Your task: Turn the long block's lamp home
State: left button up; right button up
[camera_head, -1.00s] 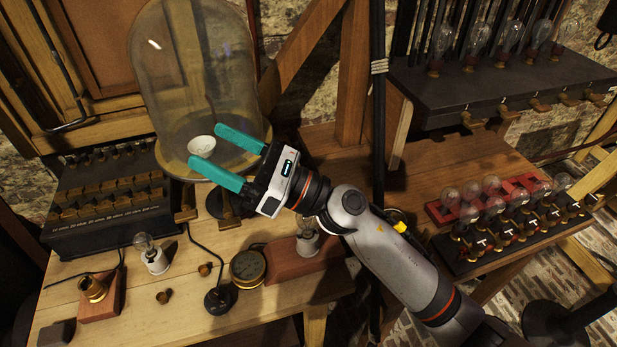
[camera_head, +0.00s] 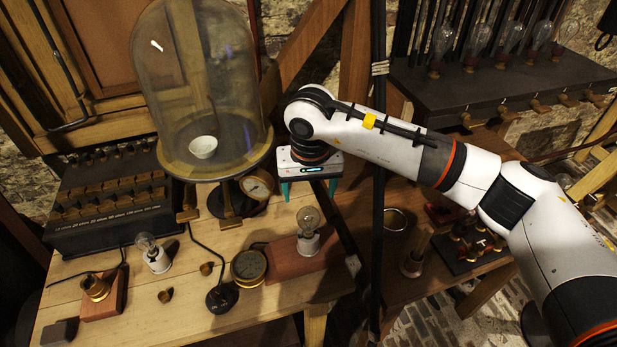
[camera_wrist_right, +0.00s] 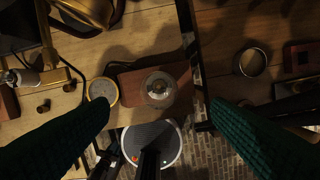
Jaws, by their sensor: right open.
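The long red-brown block (camera_head: 285,264) lies on the pale bench. A clear bulb lamp (camera_head: 309,222) with a white collar stands upright at its right part; whether it is fully seated I cannot tell. My right gripper (camera_head: 309,190) points down, open and empty, above and behind the lamp in the head view. In the right wrist view the lamp (camera_wrist_right: 158,87) shows from above, between the two green fingertips (camera_wrist_right: 160,105) and apart from both, with the long block (camera_wrist_right: 130,88) under it. My left gripper is not in view.
A glass bell jar (camera_head: 200,80) stands close behind, left of my gripper. A second lamp (camera_head: 152,255) and a small block with brass socket (camera_head: 97,289) are further left. A dark post (camera_head: 378,200) rises to the right.

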aim_at(308, 208)
jog(key=f, duration=0.3)
jog(key=f+p, duration=0.1)
jog(key=f, duration=0.2)
jog(key=w+f+p, duration=0.1)
jog(key=f, duration=0.2)
jog(key=shift+a+f, duration=0.1)
jog(key=c, duration=1.2)
jog(key=shift+o, duration=0.2)
jog(key=m+b, duration=0.1)
jog(key=m, duration=0.2)
jog(key=shift+f+m+h, duration=0.1)
jog(key=shift+m+h, duration=0.2)
jog(key=shift+m, duration=0.1)
jog(key=shift+m+b, duration=0.6)
jog(key=shift+m, duration=0.7)
